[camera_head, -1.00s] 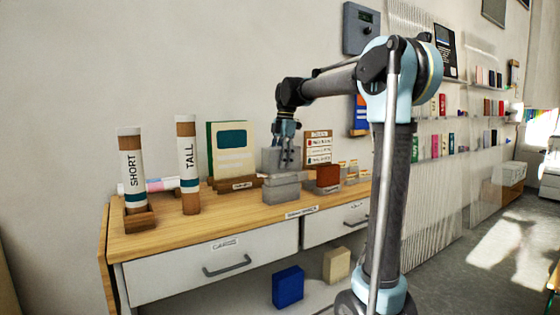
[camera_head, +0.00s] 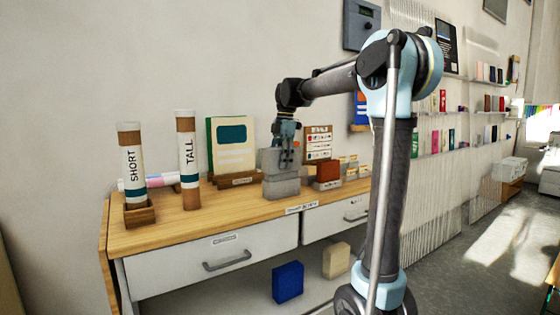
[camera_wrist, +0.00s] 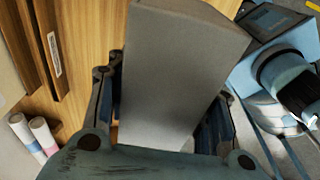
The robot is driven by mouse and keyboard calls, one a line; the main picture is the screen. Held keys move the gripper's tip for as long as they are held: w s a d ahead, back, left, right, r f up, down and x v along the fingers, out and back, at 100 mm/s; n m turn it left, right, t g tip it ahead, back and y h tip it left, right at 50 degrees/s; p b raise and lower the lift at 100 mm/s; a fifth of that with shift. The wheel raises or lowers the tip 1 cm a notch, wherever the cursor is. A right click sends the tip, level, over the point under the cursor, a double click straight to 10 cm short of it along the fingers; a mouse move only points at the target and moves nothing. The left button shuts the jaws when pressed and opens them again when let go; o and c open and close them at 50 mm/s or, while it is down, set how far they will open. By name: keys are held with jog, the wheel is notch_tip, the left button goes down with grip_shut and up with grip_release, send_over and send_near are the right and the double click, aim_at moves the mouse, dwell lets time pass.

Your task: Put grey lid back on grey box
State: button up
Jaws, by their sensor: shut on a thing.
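The grey box (camera_head: 281,187) stands on the wooden tabletop near its front edge. In the wrist view the lid (camera_wrist: 180,75) fills the space between the fingers (camera_wrist: 165,115) and hides the box below.
Bare tabletop (camera_head: 235,205) lies left of the grey box.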

jog(key=shift+f, duration=1.4)
jog(key=o, duration=1.1)
jog(key=shift+r, duration=0.1)
jog(key=r, duration=0.4)
jog(key=d+r, duration=0.1)
jog(key=r, duration=0.2)
jog(key=w+r, duration=0.1)
jog(key=r, duration=0.3)
jog(key=shift+d+r, duration=0.15)
jog(key=shift+r, duration=0.15)
